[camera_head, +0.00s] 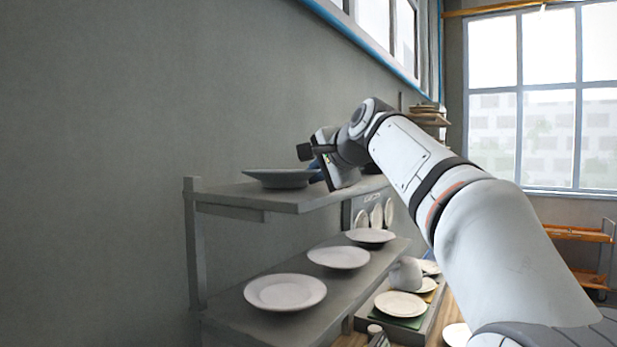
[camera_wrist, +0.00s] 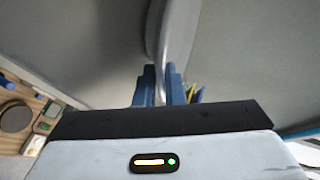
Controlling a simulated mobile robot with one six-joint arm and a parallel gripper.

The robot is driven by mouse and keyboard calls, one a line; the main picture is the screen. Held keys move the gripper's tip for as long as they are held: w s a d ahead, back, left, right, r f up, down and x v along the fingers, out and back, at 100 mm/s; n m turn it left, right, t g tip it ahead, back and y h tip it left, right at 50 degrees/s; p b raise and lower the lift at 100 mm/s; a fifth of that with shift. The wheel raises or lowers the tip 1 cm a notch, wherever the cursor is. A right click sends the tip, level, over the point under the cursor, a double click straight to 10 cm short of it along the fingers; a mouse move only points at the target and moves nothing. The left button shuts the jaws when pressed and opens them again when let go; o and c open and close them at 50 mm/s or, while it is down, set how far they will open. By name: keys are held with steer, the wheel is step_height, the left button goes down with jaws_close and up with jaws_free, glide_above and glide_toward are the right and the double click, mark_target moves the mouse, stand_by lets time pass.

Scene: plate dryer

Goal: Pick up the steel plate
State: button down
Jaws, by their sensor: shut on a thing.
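The steel plate (camera_head: 280,178) is a wide grey-blue dish at the left end of the upper shelf. It looks level, on or just above the shelf board. My gripper (camera_head: 322,172) is at the plate's right side, with its fingertips partly hidden in the head view. In the wrist view, the blue fingers of my gripper (camera_wrist: 161,88) are shut on a thin grey rim, the edge of the steel plate (camera_wrist: 157,35).
The upper shelf (camera_head: 300,200) is fixed along the grey wall. Below it, a lower shelf (camera_head: 255,325) holds several white plates (camera_head: 285,292). More dishes and a tray stand at lower right. Stacked plates (camera_head: 428,112) sit farther back.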

step_height(320, 180, up, 9)
steer(key=shift+r, duration=0.15)
stand_by(0.4)
